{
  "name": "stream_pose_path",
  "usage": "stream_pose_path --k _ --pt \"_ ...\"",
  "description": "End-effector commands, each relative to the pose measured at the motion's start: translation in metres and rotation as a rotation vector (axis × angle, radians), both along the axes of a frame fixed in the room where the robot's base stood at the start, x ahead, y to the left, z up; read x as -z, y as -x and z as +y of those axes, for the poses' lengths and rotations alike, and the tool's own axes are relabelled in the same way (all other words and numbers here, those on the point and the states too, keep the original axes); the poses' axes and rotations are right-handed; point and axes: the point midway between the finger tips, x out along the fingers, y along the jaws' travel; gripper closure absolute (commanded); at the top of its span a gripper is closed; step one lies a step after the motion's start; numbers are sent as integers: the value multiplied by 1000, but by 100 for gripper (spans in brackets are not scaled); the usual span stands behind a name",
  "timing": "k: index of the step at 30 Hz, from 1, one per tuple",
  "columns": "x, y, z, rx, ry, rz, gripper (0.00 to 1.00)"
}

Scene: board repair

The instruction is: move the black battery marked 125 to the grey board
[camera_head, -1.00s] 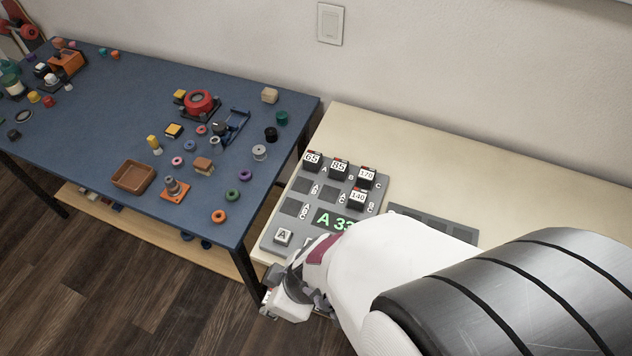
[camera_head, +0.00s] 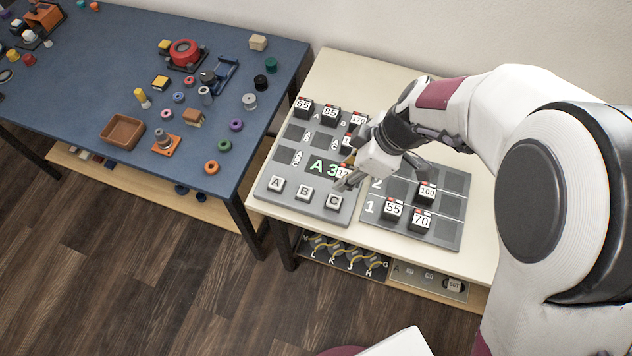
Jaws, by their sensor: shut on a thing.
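My gripper (camera_head: 346,179) is over the right part of the left grey board (camera_head: 268,185), which has a green display and keys A, B and C. It is shut on a black battery with a white label (camera_head: 343,172). Only "12" of the label can be read, and the fingers hide the rest. I cannot tell whether this battery touches the board. Batteries marked 65 (camera_head: 304,107), 85 (camera_head: 330,115) and 170 (camera_head: 358,120) stand in the board's top row. One below them (camera_head: 349,142) is partly hidden by my gripper.
A second grey board (camera_head: 446,236) with rows 1 and 2 lies to the right, holding batteries 100 (camera_head: 427,193), 55 (camera_head: 392,209) and 70 (camera_head: 421,221). A blue table (camera_head: 90,90) with many small parts stands to the left. A shelf below holds wired units (camera_head: 345,256).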

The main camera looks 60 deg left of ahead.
Motion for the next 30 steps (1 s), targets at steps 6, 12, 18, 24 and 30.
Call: stream_pose_path --k 6,12,18,24,30 --pt "-6 -58 -9 9 -1 -1 95" --pt "-10 -101 -23 15 -1 -1 95" --pt "-12 -125 -33 18 0 0 95" --pt "-13 -131 -36 18 0 0 95" --pt "-13 -131 -36 18 0 0 95"
